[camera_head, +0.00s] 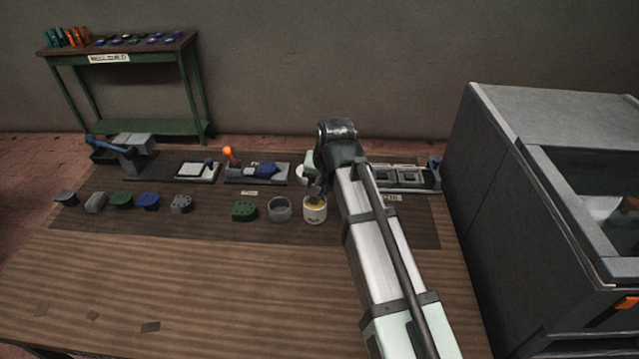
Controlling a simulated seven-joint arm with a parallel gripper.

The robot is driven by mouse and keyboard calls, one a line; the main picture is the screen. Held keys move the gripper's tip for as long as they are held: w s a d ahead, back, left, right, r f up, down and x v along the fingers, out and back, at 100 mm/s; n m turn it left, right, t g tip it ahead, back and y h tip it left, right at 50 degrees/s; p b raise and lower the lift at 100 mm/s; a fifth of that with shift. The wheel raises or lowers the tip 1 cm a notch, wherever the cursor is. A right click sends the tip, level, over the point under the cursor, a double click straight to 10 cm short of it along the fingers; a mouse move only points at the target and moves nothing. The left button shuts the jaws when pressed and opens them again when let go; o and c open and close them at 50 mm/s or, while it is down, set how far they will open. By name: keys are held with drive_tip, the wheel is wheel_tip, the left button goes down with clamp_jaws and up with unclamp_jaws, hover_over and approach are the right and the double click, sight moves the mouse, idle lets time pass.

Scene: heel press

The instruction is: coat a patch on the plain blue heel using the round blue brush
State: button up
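My gripper (315,192) is small and dark in the head view, pointing down at a white pot (314,216) with yellowish contents. It is at or just above the pot's mouth. My arm hides part of this area, and I cannot see whether the fingers are open or shut. A blue heel (149,202) without visible holes stands in the row at the left of the dark mat. Another blue piece (266,171) sits in a fixture (240,179) with an orange-knobbed lever. I cannot make out the round blue brush; it may be hidden at the gripper.
Grey and green heels (122,200) stand in the row. A holed green heel (244,211) and a grey ring-shaped cup (279,209) are left of the pot. A flat pad (198,171) lies behind. A large grey machine (500,230) bounds the right. The table front is mostly clear.

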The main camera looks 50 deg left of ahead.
drive_tip(key=shift+f, duration=0.55)
idle(1.4)
drive_tip(key=shift+r, duration=0.1)
drive_tip(key=shift+r, duration=3.45)
